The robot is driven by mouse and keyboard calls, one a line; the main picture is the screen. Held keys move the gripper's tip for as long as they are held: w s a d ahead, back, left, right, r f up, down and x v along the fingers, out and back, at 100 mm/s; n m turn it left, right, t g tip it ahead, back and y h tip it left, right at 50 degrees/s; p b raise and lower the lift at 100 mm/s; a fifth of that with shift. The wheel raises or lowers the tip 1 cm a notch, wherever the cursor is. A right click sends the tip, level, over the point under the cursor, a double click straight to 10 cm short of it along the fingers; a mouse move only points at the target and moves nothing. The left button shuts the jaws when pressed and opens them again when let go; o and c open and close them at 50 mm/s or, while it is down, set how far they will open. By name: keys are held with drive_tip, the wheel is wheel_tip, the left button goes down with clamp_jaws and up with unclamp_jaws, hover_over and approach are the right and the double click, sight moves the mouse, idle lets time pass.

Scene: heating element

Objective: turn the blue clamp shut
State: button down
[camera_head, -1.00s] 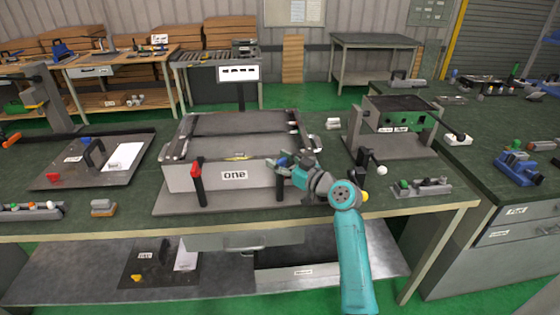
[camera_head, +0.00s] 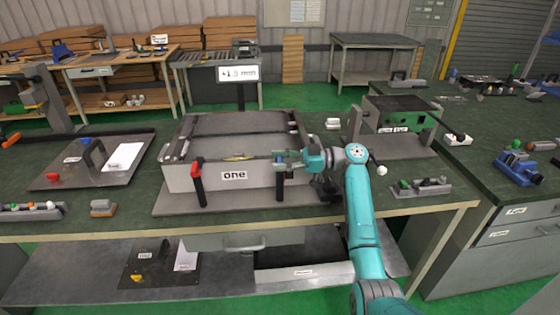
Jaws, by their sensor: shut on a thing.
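A grey box labelled "one" (camera_head: 234,175) stands on a grey plate (camera_head: 172,203) on the green bench. At its front right corner is the blue clamp, whose black post (camera_head: 280,188) shows below my gripper. The clamp's blue top is mostly hidden by my gripper, so its exact angle is hard to tell. My gripper (camera_head: 280,160) reaches in from the right, lies about level, and is shut on the clamp's top. A second clamp with a red top (camera_head: 197,167) stands upright at the front left of the box.
A small rack (camera_head: 421,187) sits at the front right. A dark plate with a handle (camera_head: 88,165) lies to the left. A small sign (camera_head: 238,74) stands behind the box.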

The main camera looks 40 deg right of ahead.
sight(280, 161)
drive_tip(key=shift+f+n+g+y, duration=0.15)
drive_tip(key=shift+n+g+y, duration=0.15)
drive_tip(key=shift+n+g, duration=0.15)
drive_tip(key=shift+c, duration=2)
unclamp_jaws()
wheel_tip(280, 161, up, 10)
drive_tip(key=shift+r, duration=0.1)
